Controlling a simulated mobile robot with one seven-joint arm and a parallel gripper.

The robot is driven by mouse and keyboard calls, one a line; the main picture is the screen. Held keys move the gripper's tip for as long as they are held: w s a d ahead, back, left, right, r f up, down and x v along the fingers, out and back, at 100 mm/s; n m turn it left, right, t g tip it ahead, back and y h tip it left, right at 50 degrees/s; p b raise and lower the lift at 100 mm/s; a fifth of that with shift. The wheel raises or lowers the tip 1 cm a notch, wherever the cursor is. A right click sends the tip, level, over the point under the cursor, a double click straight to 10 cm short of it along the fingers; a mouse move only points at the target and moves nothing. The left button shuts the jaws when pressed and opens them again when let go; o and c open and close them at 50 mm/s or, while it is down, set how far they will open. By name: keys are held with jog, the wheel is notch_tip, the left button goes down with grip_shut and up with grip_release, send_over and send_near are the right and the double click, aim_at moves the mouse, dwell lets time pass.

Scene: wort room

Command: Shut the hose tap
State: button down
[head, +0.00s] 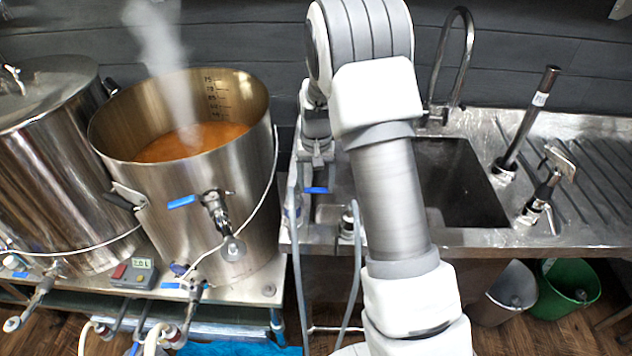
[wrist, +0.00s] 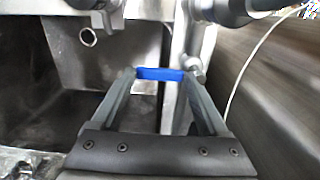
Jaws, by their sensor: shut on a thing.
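The hose tap's blue lever (wrist: 160,74) lies crosswise between the fingertips of my gripper (wrist: 161,78) in the wrist view. Both fingers touch its ends, so the gripper is shut on it. In the head view the blue lever (head: 319,190) shows below my gripper (head: 317,160), at the left edge of the sink unit. The tap's metal body is mostly hidden behind the lever and fingers. Grey hoses (head: 297,262) hang down by the sink's front left corner.
A steaming open kettle (head: 255,190) with its own blue-handled tap (head: 184,202) stands close on the left. A lidded kettle (head: 60,170) is farther left. The sink basin (head: 455,185) and faucet (head: 462,50) are right of my arm. Buckets (head: 562,290) stand on the floor.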

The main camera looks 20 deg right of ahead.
aim_at(316, 189)
jog(key=shift+r, duration=0.1)
grip_release()
notch_tip(316, 189, up, 17)
jog(key=p, duration=0.1)
jog(key=shift+r, duration=0.2)
dwell(0.4)
